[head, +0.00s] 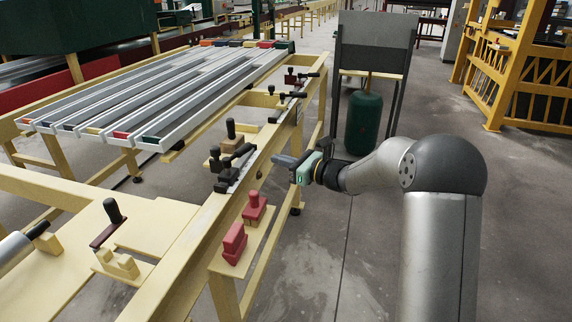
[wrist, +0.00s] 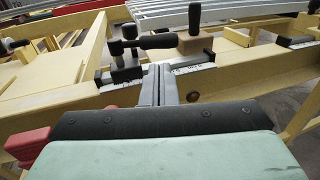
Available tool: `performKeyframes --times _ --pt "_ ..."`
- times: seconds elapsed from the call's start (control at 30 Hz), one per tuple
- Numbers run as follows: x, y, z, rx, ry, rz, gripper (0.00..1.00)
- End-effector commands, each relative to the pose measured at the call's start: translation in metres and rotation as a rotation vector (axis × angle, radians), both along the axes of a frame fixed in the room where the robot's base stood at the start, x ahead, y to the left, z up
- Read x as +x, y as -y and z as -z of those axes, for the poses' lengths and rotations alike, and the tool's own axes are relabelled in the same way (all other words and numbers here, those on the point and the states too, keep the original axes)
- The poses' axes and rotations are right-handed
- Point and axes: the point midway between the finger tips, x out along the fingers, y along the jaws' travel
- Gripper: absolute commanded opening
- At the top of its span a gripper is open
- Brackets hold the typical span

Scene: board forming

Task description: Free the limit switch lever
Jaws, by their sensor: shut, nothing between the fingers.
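My gripper (head: 280,160) is at the right side of the yellow frame's rail, with its fingers toward the rail. In the wrist view its two grey fingers (wrist: 159,72) are together and empty. Just past them is a black lever fitting (wrist: 124,50) with an upright knob and a sideways black handle (wrist: 160,41). The same fitting shows in the head view (head: 218,165), left of the gripper on the rail. The fingertips overlap the fitting's right side in the wrist view; I cannot tell whether they touch. Which part is the limit switch lever is not clear.
Red blocks (head: 234,243) sit on a side shelf near the rail. A wooden block with a black knob (head: 232,138) stands behind the fitting. More black clamps (head: 291,95) lie farther along. A green cylinder (head: 364,124) stands beyond. Floor on the right is open.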

Motion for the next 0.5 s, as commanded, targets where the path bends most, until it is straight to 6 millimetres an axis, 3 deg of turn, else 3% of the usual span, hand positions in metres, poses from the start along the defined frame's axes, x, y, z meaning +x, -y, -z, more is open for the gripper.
performKeyframes --times 0.2,0.5 --pt "0.025 -0.042 0.001 0.001 0.0 -0.005 0.0" --pt "0.045 -0.071 0.002 0.001 0.0 -0.003 0.0"
